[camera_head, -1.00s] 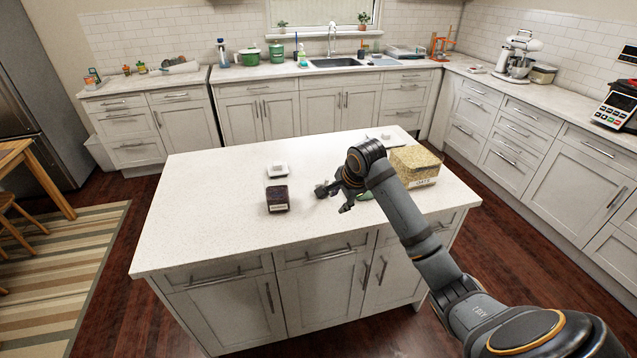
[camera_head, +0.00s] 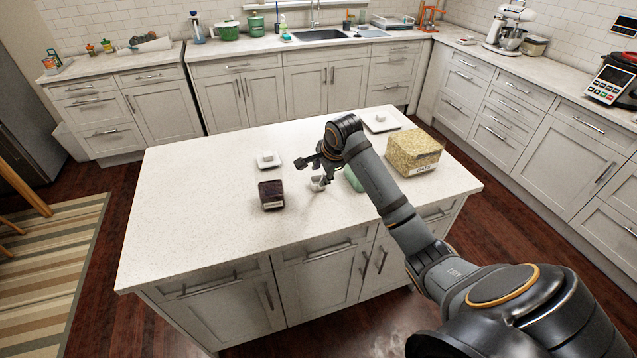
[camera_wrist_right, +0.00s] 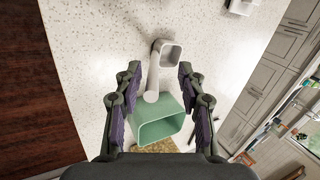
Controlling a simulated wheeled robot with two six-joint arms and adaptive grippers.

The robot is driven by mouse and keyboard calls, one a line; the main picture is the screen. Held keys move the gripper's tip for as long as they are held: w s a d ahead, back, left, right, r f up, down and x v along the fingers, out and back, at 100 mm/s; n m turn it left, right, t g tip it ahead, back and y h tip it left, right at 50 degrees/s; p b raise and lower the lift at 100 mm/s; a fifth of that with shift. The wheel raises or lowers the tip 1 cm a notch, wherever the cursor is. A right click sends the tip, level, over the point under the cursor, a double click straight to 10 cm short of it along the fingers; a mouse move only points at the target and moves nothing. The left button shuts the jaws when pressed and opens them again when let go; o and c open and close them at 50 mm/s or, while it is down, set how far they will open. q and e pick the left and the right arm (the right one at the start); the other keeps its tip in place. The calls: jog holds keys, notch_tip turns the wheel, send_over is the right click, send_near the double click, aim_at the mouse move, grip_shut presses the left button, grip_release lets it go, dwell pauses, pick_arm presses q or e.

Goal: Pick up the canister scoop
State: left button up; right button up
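The canister scoop is a small white square cup with a pale handle; in the right wrist view its cup (camera_wrist_right: 167,53) lies beyond the fingertips and its handle runs back between the fingers. In the head view the scoop (camera_head: 317,183) shows just below my right gripper (camera_head: 318,165). In the wrist view my right gripper (camera_wrist_right: 158,82) is open, one finger on each side of the handle, with gaps visible. A green open container (camera_wrist_right: 160,124) sits close behind the handle; in the head view it (camera_head: 352,179) is partly hidden by my right arm. My left gripper is not in view.
On the island counter (camera_head: 200,210), a dark labelled jar (camera_head: 271,196) and a white lid-like piece (camera_head: 268,160) stand left of the scoop. A filled oats box (camera_head: 414,152) and a white tray (camera_head: 383,121) are to the right. The counter's left part is clear.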

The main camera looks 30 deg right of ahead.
jog(key=shift+d+f+p, duration=0.25)
jog(key=shift+f+p, duration=0.15)
jog(key=shift+f, duration=0.15)
jog(key=x, duration=0.3)
jog(key=shift+d+f+p, duration=0.3)
jog(key=shift+f+p, duration=0.1)
jog(key=shift+f, duration=0.2)
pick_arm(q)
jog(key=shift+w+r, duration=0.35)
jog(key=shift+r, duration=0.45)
pick_arm(e)
grip_shut()
